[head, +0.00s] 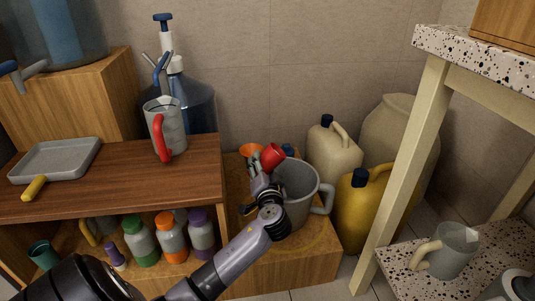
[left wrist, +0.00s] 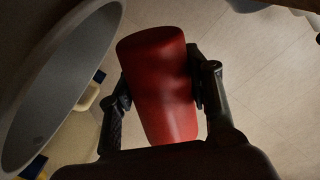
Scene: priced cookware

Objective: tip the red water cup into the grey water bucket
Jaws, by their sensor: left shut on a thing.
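The red water cup (head: 272,156) is held at the back left rim of the grey water bucket (head: 297,193) and looks tilted. My left gripper (head: 264,172) is shut on it. In the left wrist view the red cup (left wrist: 160,85) sits between the two dark fingers (left wrist: 158,95), and the round rim of the grey bucket (left wrist: 100,40) curves past on the left, apart from the cup in the picture. The bucket stands upright on a low wooden box, its handle to the right. I cannot see water in either. My right gripper is not in view.
A cream jug (head: 335,158) and a yellow jug (head: 362,215) stand right of the bucket. An orange funnel (head: 251,150) is behind the gripper. A wooden shelf (head: 110,190) on the left holds a red-handled pitcher (head: 168,130). A speckled table (head: 490,58) stands on the right.

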